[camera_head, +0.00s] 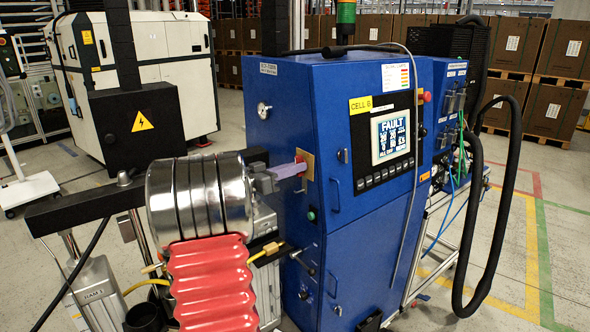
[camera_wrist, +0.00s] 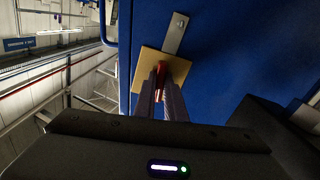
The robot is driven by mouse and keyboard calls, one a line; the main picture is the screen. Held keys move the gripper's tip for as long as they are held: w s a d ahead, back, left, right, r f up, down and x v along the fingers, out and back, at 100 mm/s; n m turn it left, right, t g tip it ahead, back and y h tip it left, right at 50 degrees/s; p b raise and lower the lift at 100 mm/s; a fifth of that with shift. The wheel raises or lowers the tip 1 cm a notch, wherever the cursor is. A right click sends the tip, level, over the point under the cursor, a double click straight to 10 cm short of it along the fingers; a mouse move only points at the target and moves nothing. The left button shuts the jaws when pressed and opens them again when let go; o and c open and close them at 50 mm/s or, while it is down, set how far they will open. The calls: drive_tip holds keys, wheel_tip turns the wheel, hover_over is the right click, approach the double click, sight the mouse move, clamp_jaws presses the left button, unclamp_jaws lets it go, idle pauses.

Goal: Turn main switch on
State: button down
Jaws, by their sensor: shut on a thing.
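The main switch has a red handle (camera_head: 300,158) on a yellow plate (camera_head: 309,166), on the side of the blue cabinet (camera_head: 292,108). My gripper (camera_head: 297,170) reaches it from the left and is shut on the red handle. In the wrist view, the two fingers (camera_wrist: 167,88) close around the red handle (camera_wrist: 160,70) in front of the yellow plate (camera_wrist: 149,63). The fingers hide much of the handle, so I cannot tell its exact angle.
The cabinet's screen (camera_head: 390,136) reads FAULT. A green knob (camera_head: 311,215) sits below the switch. A metal strip (camera_wrist: 176,34) is fixed just beyond the plate. A black hose (camera_head: 505,200) loops at the cabinet's right. Open floor (camera_head: 540,200) lies farther right.

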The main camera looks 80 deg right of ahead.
drive_tip(key=shift+f, duration=0.3)
drive_tip(key=shift+m, duration=1)
drive_tip(key=c, duration=2.2)
unclamp_jaws()
drive_tip(key=o, duration=0.5)
drive_tip(key=shift+r, duration=0.25)
drive_tip(key=shift+o, duration=0.2)
drive_tip(key=v, duration=0.9)
